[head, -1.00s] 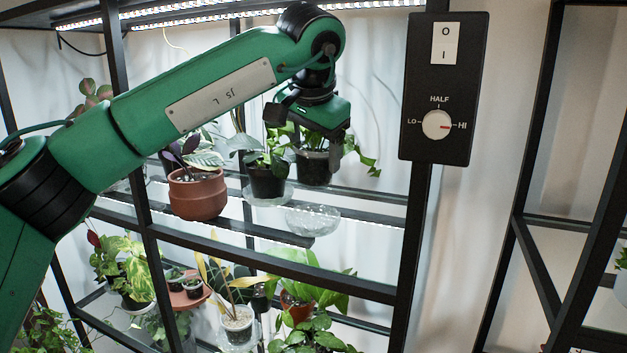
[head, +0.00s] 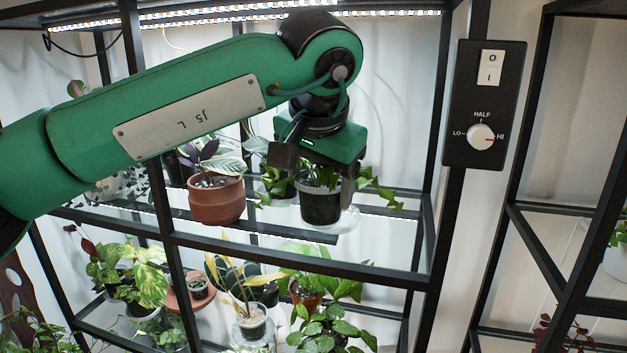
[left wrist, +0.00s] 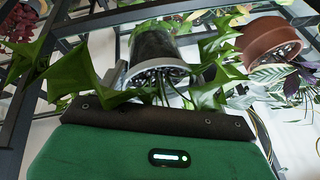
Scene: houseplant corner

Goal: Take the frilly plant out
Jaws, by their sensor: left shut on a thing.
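The frilly plant (head: 375,189), green with ragged, wavy leaves, stands in a dark pot (head: 320,206). My left gripper (head: 318,178) is above this pot, pointing down and shut on the plant's pot at its rim. The exact contact is partly hidden by leaves. The left wrist view shows the dark pot (left wrist: 153,45) with its pale rim and leaves (left wrist: 80,75) spreading to both sides of the gripper. My right gripper is out of view.
A terracotta pot (head: 217,203) with a striped-leaf plant stands close on the left. Black shelf bars (head: 300,262) cross in front, and a post with a switch box (head: 484,105) stands to the right.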

